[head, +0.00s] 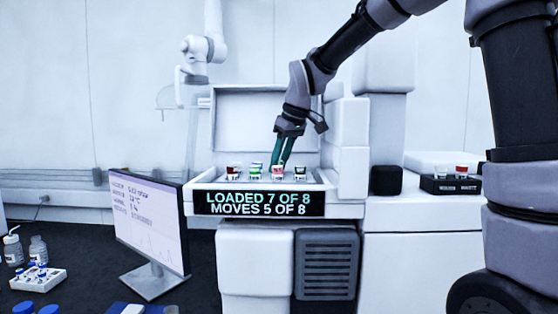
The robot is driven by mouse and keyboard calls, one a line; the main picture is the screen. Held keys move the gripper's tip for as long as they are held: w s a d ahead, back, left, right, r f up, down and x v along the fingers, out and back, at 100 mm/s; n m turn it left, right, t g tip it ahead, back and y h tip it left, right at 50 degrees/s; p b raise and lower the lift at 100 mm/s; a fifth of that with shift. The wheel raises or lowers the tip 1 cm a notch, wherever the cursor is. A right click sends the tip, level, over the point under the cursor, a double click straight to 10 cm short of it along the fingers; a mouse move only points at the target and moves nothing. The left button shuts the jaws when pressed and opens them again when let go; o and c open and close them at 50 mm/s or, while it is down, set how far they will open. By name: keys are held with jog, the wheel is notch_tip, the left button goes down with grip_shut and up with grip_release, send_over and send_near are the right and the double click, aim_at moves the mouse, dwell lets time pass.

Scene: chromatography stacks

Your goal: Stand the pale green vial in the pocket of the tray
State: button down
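The tray (206,183) is the pale, shallow bed of the white instrument in the middle of the head view. Several small capped vials stand in it. One vial with a green cap (255,169) is left of my gripper; I cannot tell whether it is the pale green vial. My gripper (279,163) points down over the tray, its two teal fingers slightly apart. A small red and white vial top (278,170) shows at the fingertips. I cannot tell whether the fingers hold it or are in front of it. The pockets are too small to make out.
A display (259,203) on the instrument's front reads "LOADED 7 OF 8, MOVES 5 OF 8". The raised lid (248,118) stands behind the tray. A black rack (451,185) with capped vials is at right. A monitor (150,222) and a white vial rack (38,279) are at left.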

jog(key=shift+c, duration=0.6)
grip_release()
jog(key=shift+r, duration=3.5)
jog(key=shift+s, duration=0.15)
